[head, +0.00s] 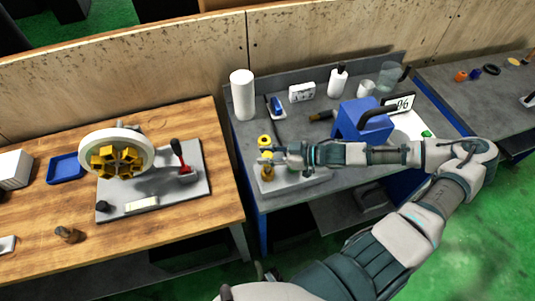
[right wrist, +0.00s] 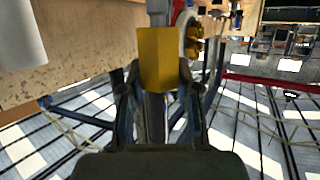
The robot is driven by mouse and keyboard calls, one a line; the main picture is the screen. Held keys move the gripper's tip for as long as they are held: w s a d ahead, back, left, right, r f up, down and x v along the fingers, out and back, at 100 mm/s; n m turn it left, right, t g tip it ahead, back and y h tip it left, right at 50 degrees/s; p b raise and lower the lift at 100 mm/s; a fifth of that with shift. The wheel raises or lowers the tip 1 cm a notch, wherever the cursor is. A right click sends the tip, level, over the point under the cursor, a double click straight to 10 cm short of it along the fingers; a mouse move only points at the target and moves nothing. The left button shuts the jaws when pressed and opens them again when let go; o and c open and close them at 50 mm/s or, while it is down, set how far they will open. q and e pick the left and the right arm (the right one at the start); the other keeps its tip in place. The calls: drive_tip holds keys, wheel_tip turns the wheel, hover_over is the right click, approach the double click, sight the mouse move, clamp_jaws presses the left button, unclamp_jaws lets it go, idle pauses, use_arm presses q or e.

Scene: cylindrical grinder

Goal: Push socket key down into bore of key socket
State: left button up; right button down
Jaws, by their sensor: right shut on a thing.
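My right gripper (head: 272,157) reaches in from the right over the front left of the grey workbench. It is shut on a yellow piece, which appears to be the socket key (head: 265,141). In the right wrist view the key shows as a yellow block (right wrist: 161,58) between the two fingers. Below the gripper is a brass-coloured part (head: 268,173), likely the key socket, on a light grey plate (head: 300,188). The gripper hides part of the key, and I cannot tell how far the key sits in the bore. My left gripper is not in view.
A blue box-shaped unit (head: 362,122) with a black handle stands behind my right forearm. A white cylinder (head: 243,95), a bottle (head: 338,81) and small items stand farther back. The wooden table (head: 215,215) at left holds a wheel (head: 102,145) and a blue tray (head: 65,169).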

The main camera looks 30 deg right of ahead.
idle(0.3)
drive_tip(key=shift+f, duration=0.15)
drive_tip(key=shift+f, duration=0.1)
drive_tip(key=shift+f+b, duration=0.35)
drive_tip(key=shift+b, duration=0.05)
drive_tip(key=shift+f+b, duration=0.95)
drive_tip(key=shift+f, duration=0.3)
drive_tip(key=c, duration=0.7)
unclamp_jaws()
drive_tip(key=shift+c, duration=0.2)
drive_tip(key=shift+d+r, duration=0.1)
drive_tip(key=shift+d, duration=0.05)
